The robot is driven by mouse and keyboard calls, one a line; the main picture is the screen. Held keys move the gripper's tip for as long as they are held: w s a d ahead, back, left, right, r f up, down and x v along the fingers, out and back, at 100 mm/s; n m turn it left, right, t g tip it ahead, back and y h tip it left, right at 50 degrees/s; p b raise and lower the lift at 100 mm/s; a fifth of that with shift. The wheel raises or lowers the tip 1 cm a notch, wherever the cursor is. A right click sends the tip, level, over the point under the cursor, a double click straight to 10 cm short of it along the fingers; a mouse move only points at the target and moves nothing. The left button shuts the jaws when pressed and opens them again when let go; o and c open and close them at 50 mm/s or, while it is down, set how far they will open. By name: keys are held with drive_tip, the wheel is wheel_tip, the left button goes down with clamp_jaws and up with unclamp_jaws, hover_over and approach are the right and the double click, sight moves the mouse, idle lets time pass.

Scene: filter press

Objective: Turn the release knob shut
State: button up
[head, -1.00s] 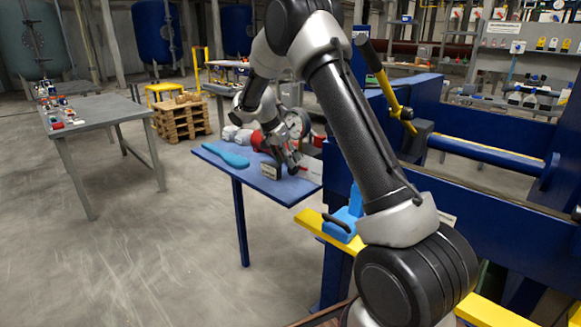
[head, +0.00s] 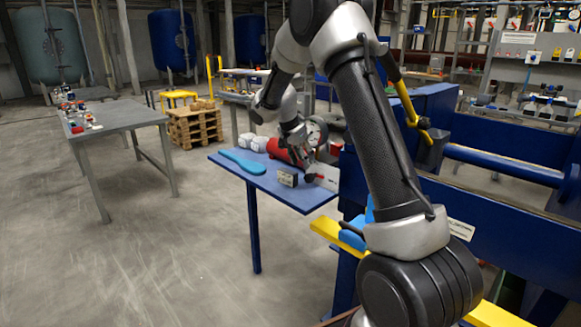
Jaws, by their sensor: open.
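A red cylindrical unit (head: 283,152) lies on the small blue table (head: 255,181), with a round gauge (head: 316,131) behind it. A small dark round knob-like part (head: 310,177) shows at its near right end, close to a white plate; I cannot tell for sure that it is the release knob. My gripper (head: 307,165) is open and points down over the right end of the red unit, just above the dark part. Whether they touch is too small to tell. My arm hides part of the area to the right.
A small dark label block (head: 287,177) stands near the table's front edge. A blue spatula-like tool (head: 242,162) and white rolls (head: 252,142) lie to the left. The blue press frame (head: 480,205) and yellow rail (head: 338,235) are close on the right.

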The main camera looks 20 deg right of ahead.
sight(308, 174)
drive_tip(key=x, duration=0.8)
drive_tip(key=shift+f, duration=0.35)
drive_tip(key=c, duration=0.7)
drive_tip(key=shift+g, duration=0.4)
drive_tip(key=o, duration=0.7)
